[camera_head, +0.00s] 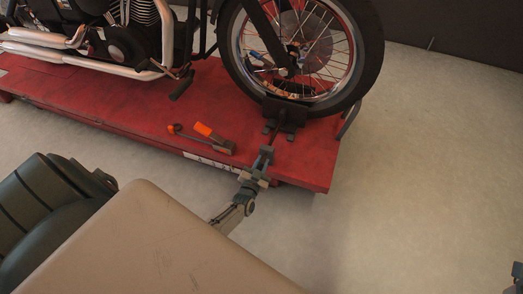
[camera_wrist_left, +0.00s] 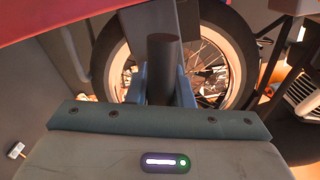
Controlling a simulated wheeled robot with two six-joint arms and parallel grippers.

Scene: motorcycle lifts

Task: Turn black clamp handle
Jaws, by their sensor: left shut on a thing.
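The black clamp handle (camera_wrist_left: 164,62) shows in the left wrist view as a dark rod standing between my two blue-grey fingers. In the head view the handle (camera_head: 275,142) runs from the black wheel clamp (camera_head: 286,112) toward the front edge of the lift. My left gripper (camera_head: 266,155) is shut on the handle's near end, over the lift's edge; its fingers (camera_wrist_left: 166,88) flank the rod in the wrist view. A small part of my right arm shows at the lower right corner; its fingers cannot be made out.
The motorcycle's front wheel (camera_head: 350,80) stands in the clamp on the red lift platform (camera_head: 130,112). An orange-handled tool (camera_head: 207,135) lies on the platform, left of my gripper. The grey floor (camera_head: 430,160) to the right is clear.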

